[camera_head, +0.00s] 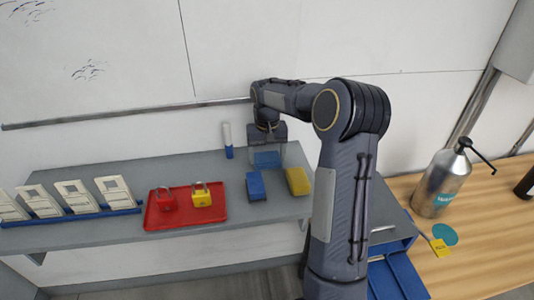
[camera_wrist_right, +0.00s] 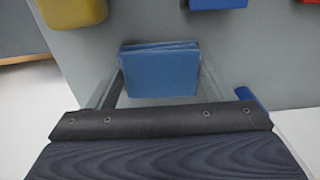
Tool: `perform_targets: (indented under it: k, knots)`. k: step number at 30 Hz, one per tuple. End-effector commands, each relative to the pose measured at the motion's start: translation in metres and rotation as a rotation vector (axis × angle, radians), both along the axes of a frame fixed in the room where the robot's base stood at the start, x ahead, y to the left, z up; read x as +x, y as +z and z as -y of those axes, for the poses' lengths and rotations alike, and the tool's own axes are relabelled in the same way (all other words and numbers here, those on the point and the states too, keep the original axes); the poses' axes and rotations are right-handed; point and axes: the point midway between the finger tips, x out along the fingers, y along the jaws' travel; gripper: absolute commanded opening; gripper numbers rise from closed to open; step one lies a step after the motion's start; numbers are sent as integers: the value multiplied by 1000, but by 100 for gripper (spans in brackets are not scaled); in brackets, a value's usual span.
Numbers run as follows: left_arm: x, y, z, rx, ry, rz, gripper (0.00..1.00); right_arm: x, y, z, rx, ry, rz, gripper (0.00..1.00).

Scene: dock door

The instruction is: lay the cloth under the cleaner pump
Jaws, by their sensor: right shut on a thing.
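A folded blue cloth (camera_head: 267,158) is between the fingers of my right gripper (camera_head: 266,150), over the back of the grey shelf. In the right wrist view the cloth (camera_wrist_right: 160,70) sits between the two pale fingers of my right gripper (camera_wrist_right: 163,88), which is shut on it. A metal pump bottle (camera_head: 440,185) with a black pump head stands upright on the wooden table at the right, well away from the gripper. Its label is only partly legible, and no cloth shows under it. My left gripper is not in view.
The grey shelf (camera_head: 120,178) holds a blue block (camera_head: 256,186), a yellow block (camera_head: 297,181), a red tray (camera_head: 160,222) with red and yellow padlocks, and a white-and-blue tube (camera_head: 227,141). On the wooden table (camera_head: 490,250), a teal disc (camera_head: 445,234) and yellow tag (camera_head: 440,248) lie before the bottle.

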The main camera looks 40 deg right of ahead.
Motion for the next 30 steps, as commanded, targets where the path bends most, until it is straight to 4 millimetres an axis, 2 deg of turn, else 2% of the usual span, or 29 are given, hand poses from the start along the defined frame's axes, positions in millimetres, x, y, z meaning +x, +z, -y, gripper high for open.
perform_targets:
  k: [11, 12, 16, 25, 30]
  knots:
    - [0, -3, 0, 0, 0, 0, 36, 0, -5, 0, 0, 0, 0, 53]
    - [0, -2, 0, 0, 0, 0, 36, 0, -4, 0, 1, 0, 0, 80]
    - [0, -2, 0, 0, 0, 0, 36, 0, -3, 0, 0, 0, 0, 96]
    - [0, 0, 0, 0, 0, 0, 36, 0, -1, 0, 0, 0, 1, 96]
    - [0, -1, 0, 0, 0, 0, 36, 1, 16, 0, -2, 0, 5, 96]
